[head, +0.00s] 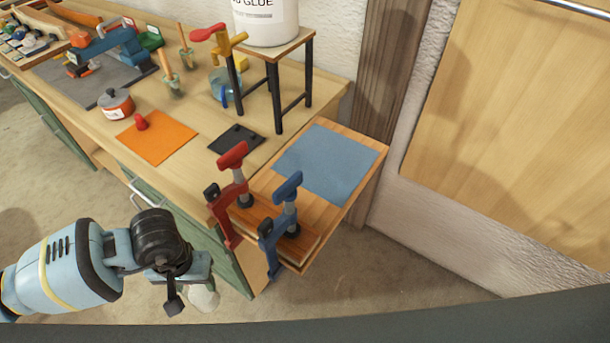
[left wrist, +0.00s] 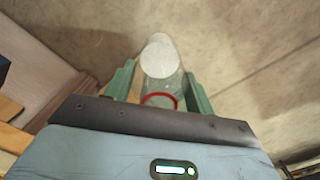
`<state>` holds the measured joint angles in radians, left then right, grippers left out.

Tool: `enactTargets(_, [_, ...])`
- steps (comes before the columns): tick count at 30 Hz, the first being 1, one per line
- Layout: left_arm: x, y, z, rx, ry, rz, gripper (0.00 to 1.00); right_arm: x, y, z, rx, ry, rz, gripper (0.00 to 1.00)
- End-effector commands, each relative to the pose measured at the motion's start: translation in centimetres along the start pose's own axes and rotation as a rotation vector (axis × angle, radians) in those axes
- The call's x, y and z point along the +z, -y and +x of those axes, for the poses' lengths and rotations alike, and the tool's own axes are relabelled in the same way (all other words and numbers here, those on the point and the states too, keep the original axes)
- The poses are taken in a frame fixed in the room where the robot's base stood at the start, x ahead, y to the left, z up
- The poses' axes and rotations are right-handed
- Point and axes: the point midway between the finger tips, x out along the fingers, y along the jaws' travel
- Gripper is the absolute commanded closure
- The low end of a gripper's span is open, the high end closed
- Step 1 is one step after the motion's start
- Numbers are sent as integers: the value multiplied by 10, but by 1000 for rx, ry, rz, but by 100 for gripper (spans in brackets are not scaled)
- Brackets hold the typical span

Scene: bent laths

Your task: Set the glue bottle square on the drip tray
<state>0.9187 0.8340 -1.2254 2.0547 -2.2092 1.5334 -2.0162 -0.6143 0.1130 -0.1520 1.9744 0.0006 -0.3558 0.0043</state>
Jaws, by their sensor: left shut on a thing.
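My left gripper (head: 188,287) is shut on a pale, see-through glue bottle (head: 204,298) and holds it in the air in front of the bench, over the floor. In the left wrist view the bottle (left wrist: 161,82) is between the two green fingers (left wrist: 160,88), with a whitish round end and a red ring. Its exact tilt is hard to tell. A small dark flat plate, which looks like the drip tray (head: 237,139), lies on the bench in front of the stand, away from the gripper. Nothing stands on it. My right gripper is not in view.
A white glue tub (head: 266,20) stands on a black-legged stand (head: 272,50), by a yellow tap (head: 229,42). An orange mat (head: 158,142) bears a red cap (head: 140,121). Red (head: 231,190) and blue (head: 280,220) clamps rise at the bench's front corner. A blue mat (head: 325,160) is bare.

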Motion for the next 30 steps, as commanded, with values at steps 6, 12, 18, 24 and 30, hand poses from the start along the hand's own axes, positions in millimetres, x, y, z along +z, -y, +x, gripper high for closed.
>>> enactTargets(6, [-5,1,-7,-2,-17,-1,92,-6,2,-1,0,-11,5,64])
enactTargets(12, [-4,-8,-34,3,-20,20,92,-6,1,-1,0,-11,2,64])
enactTargets(18, [-2,-24,-90,0,-25,71,92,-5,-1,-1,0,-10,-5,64])
enactTargets(24, [0,-48,-170,-1,-36,143,92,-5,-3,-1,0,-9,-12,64])
enactTargets(30, [4,-77,-272,-6,-45,231,92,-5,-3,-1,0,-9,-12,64])
